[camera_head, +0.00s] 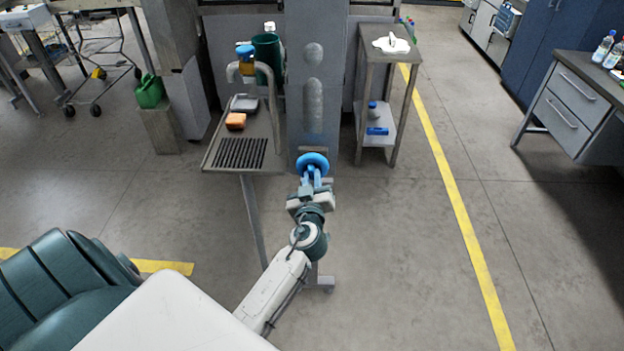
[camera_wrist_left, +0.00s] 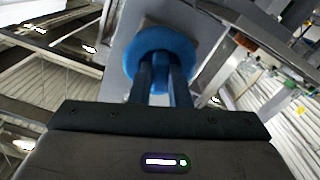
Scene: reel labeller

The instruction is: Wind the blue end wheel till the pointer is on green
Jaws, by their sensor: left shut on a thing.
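The blue end wheel (camera_head: 313,160) is on the front of a grey upright machine column (camera_head: 311,100) in the head view. My left gripper (camera_head: 313,178) is shut on the wheel from the front. In the left wrist view the wheel (camera_wrist_left: 160,48) shows above the gripper body, and the two blue fingers (camera_wrist_left: 160,85) reach up to it. Just where the fingers grip is partly hidden. I cannot make out the pointer or any green mark in either view. My right gripper does not show.
A steel sink stand (camera_head: 221,157) with an orange sponge (camera_head: 236,121) is left of the column. A small side table (camera_head: 372,56) with a white cloth stands on its right. A grey desk (camera_head: 566,100) is far right. The floor between is clear.

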